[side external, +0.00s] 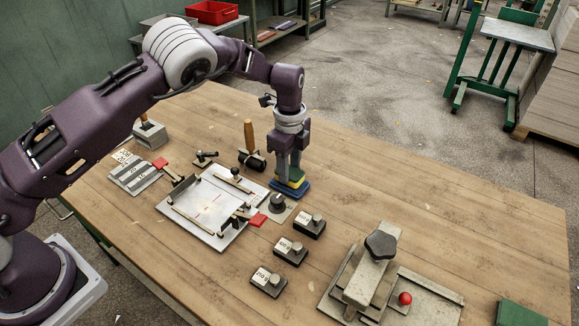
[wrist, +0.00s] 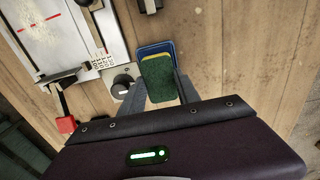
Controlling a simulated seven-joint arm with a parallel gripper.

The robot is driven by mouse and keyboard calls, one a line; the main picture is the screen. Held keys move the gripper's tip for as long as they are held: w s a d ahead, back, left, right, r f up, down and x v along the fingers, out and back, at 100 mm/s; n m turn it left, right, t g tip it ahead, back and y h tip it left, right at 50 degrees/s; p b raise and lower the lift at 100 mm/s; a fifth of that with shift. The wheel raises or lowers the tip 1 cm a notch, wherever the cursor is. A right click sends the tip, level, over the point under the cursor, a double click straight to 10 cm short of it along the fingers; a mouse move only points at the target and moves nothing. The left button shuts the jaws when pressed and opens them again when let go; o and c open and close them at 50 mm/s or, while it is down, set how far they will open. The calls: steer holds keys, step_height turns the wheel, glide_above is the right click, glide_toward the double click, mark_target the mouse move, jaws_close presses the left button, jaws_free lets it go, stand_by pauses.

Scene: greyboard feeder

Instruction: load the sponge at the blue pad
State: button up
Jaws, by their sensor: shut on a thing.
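The sponge (wrist: 160,82) has a dark green upper face in the wrist view. In the side view its green and yellow sides (side external: 295,177) show between my fingers. My gripper (side external: 288,167) points straight down and is shut on the sponge; its fingers (wrist: 158,92) lie along two opposite sides. The blue pad (side external: 287,191) lies on the table directly under the sponge. In the wrist view the pad (wrist: 154,48) shows only past the sponge's far edge; the rest is hidden. I cannot tell whether the sponge touches the pad or is just above it.
A white plate fixture (side external: 211,205) with clamps and a red handle stands left of the pad. A dark round knob (side external: 278,203) is close in front. A wooden-handled roller (side external: 250,150) stands behind left. Several labelled weights (side external: 290,250) are nearer.

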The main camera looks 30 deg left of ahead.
mark_target(290, 171)
steer(key=shift+f, duration=0.55)
stand_by(0.4)
stand_by(0.5)
steer(key=shift+r, duration=3.55)
